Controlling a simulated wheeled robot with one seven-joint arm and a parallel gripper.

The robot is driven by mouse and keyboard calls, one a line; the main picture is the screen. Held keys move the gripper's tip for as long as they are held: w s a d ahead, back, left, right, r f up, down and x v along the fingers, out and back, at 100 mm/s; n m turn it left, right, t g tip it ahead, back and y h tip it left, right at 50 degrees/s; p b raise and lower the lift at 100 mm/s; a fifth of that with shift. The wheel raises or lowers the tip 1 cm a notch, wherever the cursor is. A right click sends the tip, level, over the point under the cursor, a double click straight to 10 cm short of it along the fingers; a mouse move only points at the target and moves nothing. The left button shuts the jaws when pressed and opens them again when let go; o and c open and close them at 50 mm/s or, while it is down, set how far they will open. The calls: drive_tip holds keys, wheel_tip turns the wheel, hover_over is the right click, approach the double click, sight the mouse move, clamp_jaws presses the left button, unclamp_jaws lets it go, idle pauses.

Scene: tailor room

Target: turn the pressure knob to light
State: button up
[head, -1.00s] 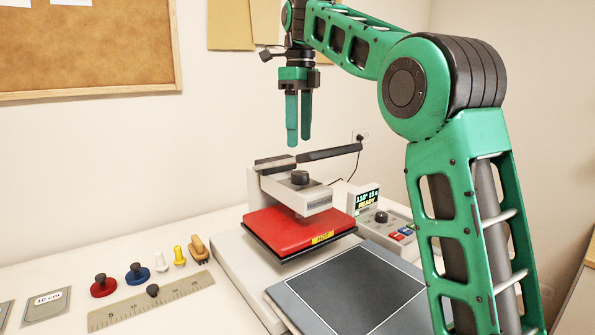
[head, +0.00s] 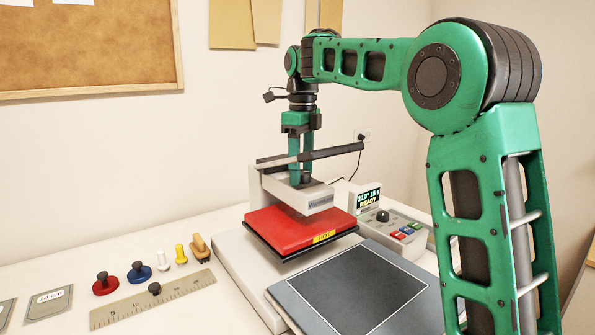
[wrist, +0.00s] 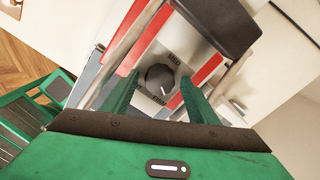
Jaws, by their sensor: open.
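The pressure knob is a dark round knob (wrist: 160,80) with a pale pointer line, on the top of the heat press head. In the wrist view the letters MED show above it and other lettering, partly hidden, shows below it. My gripper (wrist: 158,84) is open, with one green finger on each side of the knob and a gap to each. In the head view my gripper (head: 301,183) points straight down at the press head (head: 318,198), and its fingers largely hide the knob. The line points toward the lower right in the wrist view.
The press's long dark handle (head: 336,151) passes close to my fingers. The red plate (head: 290,228) marked HOT lies below the head. A control box (head: 405,232) with a READY display stands to the right. Pins, stamps and a ruler (head: 130,309) lie at left.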

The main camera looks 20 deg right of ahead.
drive_tip(key=c, duration=1)
drive_tip(key=shift+a, duration=0.2)
drive_tip(key=shift+c, duration=0.2)
drive_tip(key=shift+d, duration=0.15)
